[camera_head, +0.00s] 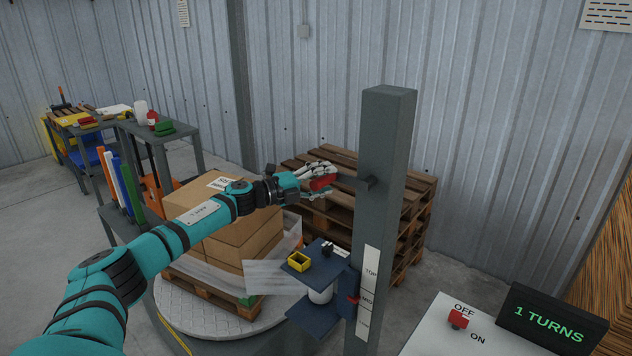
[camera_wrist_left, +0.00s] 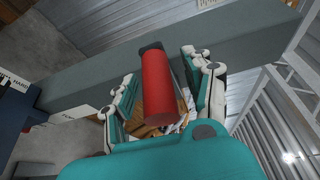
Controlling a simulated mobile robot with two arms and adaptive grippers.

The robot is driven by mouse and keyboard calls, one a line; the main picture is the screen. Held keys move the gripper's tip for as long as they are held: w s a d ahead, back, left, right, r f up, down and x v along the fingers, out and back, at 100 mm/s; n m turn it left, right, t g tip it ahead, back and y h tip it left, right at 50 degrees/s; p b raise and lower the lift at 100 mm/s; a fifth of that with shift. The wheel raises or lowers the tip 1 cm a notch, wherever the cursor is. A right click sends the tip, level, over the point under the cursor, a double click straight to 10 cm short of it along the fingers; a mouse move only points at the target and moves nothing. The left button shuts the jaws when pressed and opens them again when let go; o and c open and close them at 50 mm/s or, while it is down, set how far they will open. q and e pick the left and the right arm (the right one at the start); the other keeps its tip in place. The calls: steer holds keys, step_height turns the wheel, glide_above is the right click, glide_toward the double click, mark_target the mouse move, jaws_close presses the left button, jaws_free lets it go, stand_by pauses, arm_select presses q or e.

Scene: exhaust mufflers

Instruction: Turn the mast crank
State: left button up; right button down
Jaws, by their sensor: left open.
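The grey mast (camera_head: 385,150) stands upright right of centre in the head view, with TOP and other level labels low on its face. The crank's red handle (camera_head: 323,182) sticks out to the left of the mast, near a dark bracket (camera_head: 367,184). My left gripper (camera_head: 318,175) is at the handle, with its fingers around it. In the left wrist view the red handle (camera_wrist_left: 158,88) lies between the two open fingers, with a visible gap on both sides. The dark crank part (camera_wrist_left: 151,47) shows behind it, against the mast (camera_wrist_left: 240,55). My right gripper is out of view.
A blue carriage (camera_head: 318,262) with a yellow box and a white film roll hangs on the mast. Boxes (camera_head: 215,215) stand on a pallet on a turntable. Stacked pallets (camera_head: 410,215) stand behind. A display (camera_head: 550,318) reads "1 TURNS", beside a red OFF/ON switch (camera_head: 458,319).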

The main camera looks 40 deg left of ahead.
arm_select(q)
steer(key=v, duration=1.2)
steer(key=shift+r, duration=0.1)
